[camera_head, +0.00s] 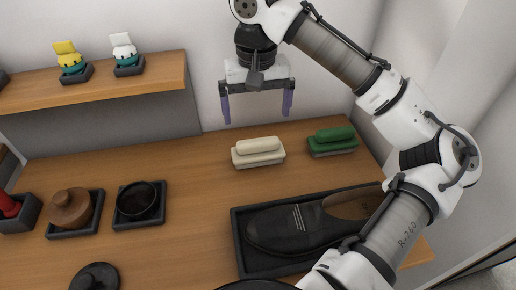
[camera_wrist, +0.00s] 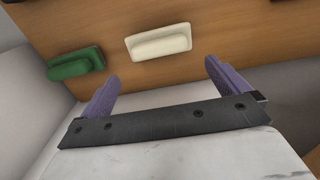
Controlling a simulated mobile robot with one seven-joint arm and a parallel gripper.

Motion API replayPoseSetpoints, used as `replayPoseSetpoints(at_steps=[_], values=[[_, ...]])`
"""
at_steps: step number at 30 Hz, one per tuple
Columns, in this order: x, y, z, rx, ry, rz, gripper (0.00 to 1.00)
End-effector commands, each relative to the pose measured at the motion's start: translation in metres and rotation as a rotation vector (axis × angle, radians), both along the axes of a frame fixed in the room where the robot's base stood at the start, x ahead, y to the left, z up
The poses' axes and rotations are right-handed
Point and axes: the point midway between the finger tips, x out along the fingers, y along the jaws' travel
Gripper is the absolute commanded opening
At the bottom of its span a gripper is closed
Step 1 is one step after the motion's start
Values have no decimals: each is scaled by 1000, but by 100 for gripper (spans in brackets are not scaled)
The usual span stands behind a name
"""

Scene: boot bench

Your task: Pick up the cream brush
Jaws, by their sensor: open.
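The cream brush (camera_head: 258,152) lies on the wooden bench top, toward the back and near the middle. It also shows in the wrist view (camera_wrist: 159,43), ahead of the fingers and apart from them. My gripper (camera_head: 257,106) hangs above and behind the cream brush, with its two purple fingers spread wide and nothing between them. In the wrist view my gripper (camera_wrist: 160,82) is open and empty, with the brush lying beyond the gap between the fingertips.
A green brush (camera_head: 332,141) lies just right of the cream one. A dark tray (camera_head: 240,240) with a black shoe (camera_head: 290,230) sits in front. A black round dish (camera_head: 139,202) and a brown round-knobbed item (camera_head: 70,208) stand left. A raised shelf (camera_head: 120,85) holds small figures.

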Motion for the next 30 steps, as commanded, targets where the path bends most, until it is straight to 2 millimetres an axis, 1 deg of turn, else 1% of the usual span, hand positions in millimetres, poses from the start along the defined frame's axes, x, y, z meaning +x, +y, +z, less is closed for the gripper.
replayPoseSetpoints(at_steps=[1,3,6,11,14,18,21,24,29,30], values=[[-1,0,-11,4,2,2,100],[0,0,-22,3,2,0,100],[-1,0,-32,2,0,0,100],[-1,-1,-41,-1,0,-2,100],[-4,-2,-53,-1,1,-1,100],[-6,-2,-75,0,1,-1,100],[-6,-2,-85,0,0,-1,100],[-6,-2,-89,0,-1,0,100],[-5,-2,-89,0,-1,0,100],[-5,-2,-89,0,-1,0,97]])
